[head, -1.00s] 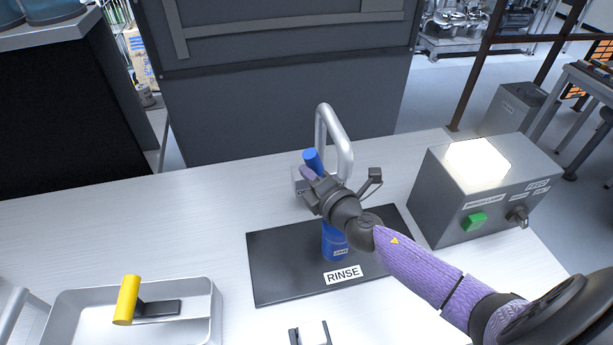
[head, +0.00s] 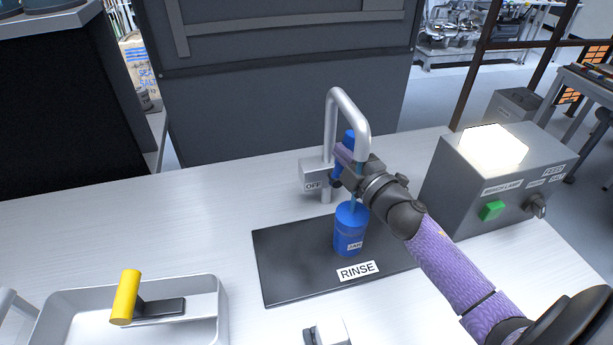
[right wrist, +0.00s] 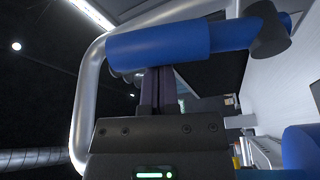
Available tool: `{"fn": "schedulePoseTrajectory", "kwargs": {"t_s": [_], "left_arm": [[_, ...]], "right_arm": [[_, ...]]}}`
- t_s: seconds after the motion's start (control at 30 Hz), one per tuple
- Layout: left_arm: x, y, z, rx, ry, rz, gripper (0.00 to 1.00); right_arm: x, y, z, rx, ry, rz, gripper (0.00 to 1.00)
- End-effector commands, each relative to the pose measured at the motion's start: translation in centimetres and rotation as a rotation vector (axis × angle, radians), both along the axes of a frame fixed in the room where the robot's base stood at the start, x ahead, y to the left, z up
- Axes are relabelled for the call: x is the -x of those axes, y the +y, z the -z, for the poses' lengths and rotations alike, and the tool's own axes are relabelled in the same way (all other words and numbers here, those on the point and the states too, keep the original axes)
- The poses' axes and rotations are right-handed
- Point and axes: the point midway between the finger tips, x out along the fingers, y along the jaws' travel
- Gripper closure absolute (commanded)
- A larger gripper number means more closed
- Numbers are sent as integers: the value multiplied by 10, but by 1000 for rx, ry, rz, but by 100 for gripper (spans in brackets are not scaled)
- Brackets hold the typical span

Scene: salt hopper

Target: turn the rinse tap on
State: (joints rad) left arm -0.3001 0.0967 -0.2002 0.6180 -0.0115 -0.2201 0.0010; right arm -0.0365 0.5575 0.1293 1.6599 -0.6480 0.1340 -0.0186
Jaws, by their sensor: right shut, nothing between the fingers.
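The rinse tap has a silver bent spout (head: 333,110) and a grey body with an OFF label (head: 313,186). Its blue handle (head: 349,138) stands tilted behind my right gripper, partly hidden. My right gripper (head: 345,155) is shut and empty, its purple fingertips at the handle. In the right wrist view the shut fingers (right wrist: 158,75) reach up to the blue handle (right wrist: 165,42) and seem to touch it. A blue jar (head: 350,228) stands upright below the spout. A thin bluish strip between spout and jar looks like water. My left gripper is out of view.
The jar stands on a black mat (head: 285,265) marked RINSE. A grey control box (head: 455,190) with a green button and a lit top is at right. A metal tray (head: 212,305) holding a yellow-handled tool (head: 125,297) is at left.

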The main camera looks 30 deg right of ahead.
Motion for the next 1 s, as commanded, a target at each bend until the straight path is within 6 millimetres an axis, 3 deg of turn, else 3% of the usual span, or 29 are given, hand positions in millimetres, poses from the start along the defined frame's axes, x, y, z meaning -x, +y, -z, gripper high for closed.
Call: {"fn": "schedulePoseTrajectory", "kwargs": {"t_s": [0.5,1.0], "left_arm": [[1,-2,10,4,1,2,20],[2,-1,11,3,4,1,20]], "right_arm": [[6,-27,6,-311,-79,1,100],[7,-32,7,-370,-95,0,100]]}}
